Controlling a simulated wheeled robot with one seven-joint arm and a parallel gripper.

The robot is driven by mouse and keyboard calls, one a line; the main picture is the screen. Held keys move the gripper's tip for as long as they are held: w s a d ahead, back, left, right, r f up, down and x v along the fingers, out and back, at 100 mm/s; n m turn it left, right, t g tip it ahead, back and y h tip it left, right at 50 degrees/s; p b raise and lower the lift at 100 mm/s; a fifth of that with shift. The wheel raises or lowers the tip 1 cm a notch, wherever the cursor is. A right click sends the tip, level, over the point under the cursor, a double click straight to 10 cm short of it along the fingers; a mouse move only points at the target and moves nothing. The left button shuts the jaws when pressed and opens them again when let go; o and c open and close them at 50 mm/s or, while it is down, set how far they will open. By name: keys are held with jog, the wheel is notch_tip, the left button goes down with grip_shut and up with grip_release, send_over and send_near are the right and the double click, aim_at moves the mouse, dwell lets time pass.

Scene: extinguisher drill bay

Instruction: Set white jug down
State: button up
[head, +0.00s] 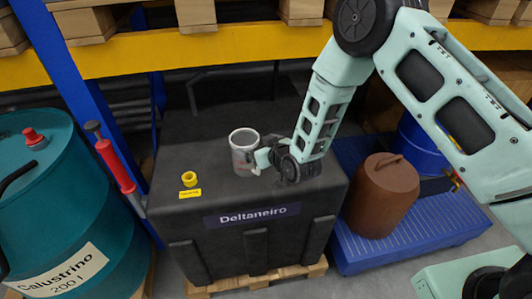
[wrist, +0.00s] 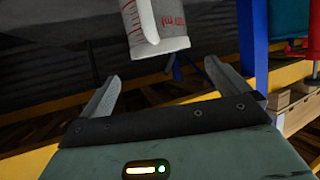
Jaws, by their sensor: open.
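The white jug (head: 243,158) is upright on top of the black tank labelled "Deltaneiro" (head: 185,225). My gripper (head: 262,159) is at the jug's right side in the head view, low near the tank top. In the wrist view my gripper (wrist: 161,72) is open, its two fingers apart with nothing between them. The jug (wrist: 172,22) shows just beyond the fingertips, with red markings and a pale handle strip; its upper part is cut off by the frame. Whether a fingertip touches the handle cannot be told.
A yellow cap (head: 189,179) sits on the tank left of the jug. A teal drum (head: 70,215) and a red-handled tool (head: 115,165) stand at left. A brown canister (head: 380,198) stands on a blue pallet (head: 440,228) at right. A yellow shelf beam (head: 200,52) crosses behind.

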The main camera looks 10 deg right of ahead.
jog(key=s+r+n+g+h, duration=0.1)
jog(key=s+r+g, duration=0.3)
jog(key=s, duration=0.5)
jog(key=s+r+g+h+b, duration=0.1)
jog(key=s+r+g, duration=0.1)
jog(key=s+r, duration=0.5)
jog(key=s+r+n+g, duration=0.1)
jog(key=s+r+g, duration=0.3)
jog(key=s, duration=0.6)
jog(key=s+d+r+g+h, duration=0.1)
jog(key=s+d+r, duration=0.1)
jog(key=s, duration=0.4)
jog(key=s+d+r+g+h, duration=0.1)
jog(key=s+d+r+h, duration=0.1)
jog(key=s+d, duration=0.3)
jog(key=shift+s+d+r+n, duration=0.2)
jog(key=shift+s+r+n, duration=0.15)
jog(key=shift+s, duration=0.35)
